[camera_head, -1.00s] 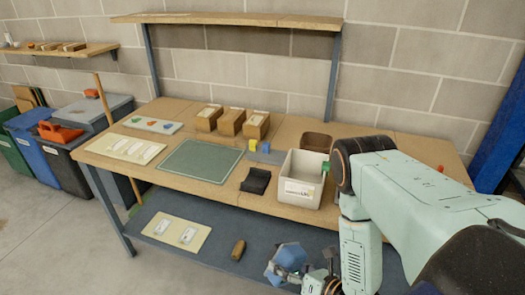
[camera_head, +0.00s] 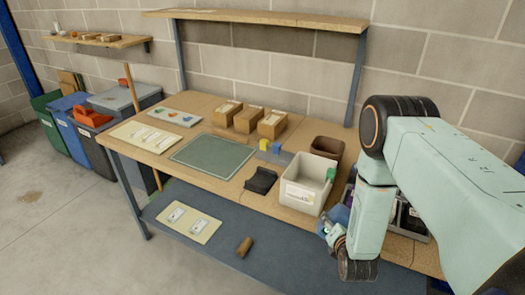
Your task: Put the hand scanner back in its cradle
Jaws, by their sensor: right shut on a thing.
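A black open holder (camera_head: 261,180), which looks like the scanner's cradle, stands empty on the wooden workbench (camera_head: 215,205), just left of the white bin. My right gripper (camera_head: 331,233) is low beside the bench's front edge, right of and below the white bin. It is shut on a small blue-grey thing (camera_head: 340,213), apparently the hand scanner. My forearm and wrist hide much of it, so its shape is unclear. It is apart from the cradle. My left gripper is not in view.
The white bin (camera_head: 302,190) is between gripper and cradle. Blue and yellow blocks (camera_head: 270,148), three cardboard boxes (camera_head: 246,120) and a brown bin (camera_head: 327,147) stand behind. A green mat (camera_head: 200,165) lies clear at left. A grey tray (camera_head: 418,234) shows partly behind my arm.

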